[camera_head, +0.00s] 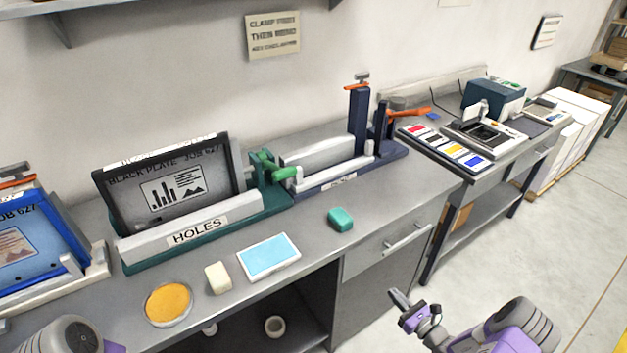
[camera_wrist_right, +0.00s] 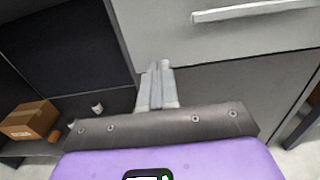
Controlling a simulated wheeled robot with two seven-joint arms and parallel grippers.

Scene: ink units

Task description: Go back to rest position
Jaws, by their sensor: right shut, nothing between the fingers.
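The workbench carries a green HOLES fixture (camera_head: 195,232) with a black plate (camera_head: 170,185), a blue clamp fixture (camera_head: 357,140), a teal block (camera_head: 340,219), a blue pad (camera_head: 268,256), a cream block (camera_head: 217,278) and a yellow dish (camera_head: 168,303). Drawer handles (camera_head: 405,238) stick out.

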